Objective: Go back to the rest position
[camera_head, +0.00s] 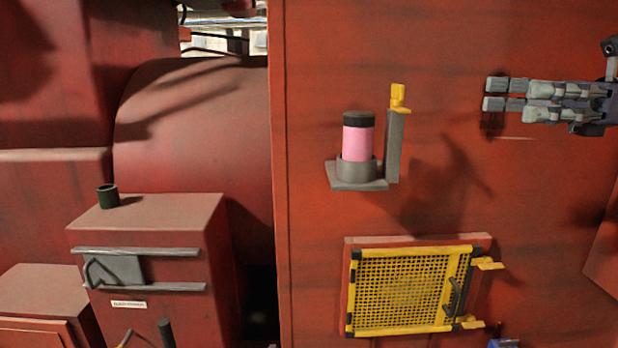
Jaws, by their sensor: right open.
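My right gripper (496,94) comes in from the right edge at upper right, in front of the red wall. Its fingers point left, with a narrow gap between the two tips and nothing between them. It is apart from the pink canister (358,143) with a black cap, which stands upright in a grey round holder on a small bracket (358,184) on the wall. Beside the canister is a grey upright post with a yellow lever (399,98) on top. My left gripper is not in view.
Below is a yellow-framed mesh hatch (405,290) with a dark handle and yellow latches. At left stands a red cabinet (165,225) with grey rails and a dark cup (108,196) on top. A blue object (503,344) shows at the bottom edge. The wall around my gripper is clear.

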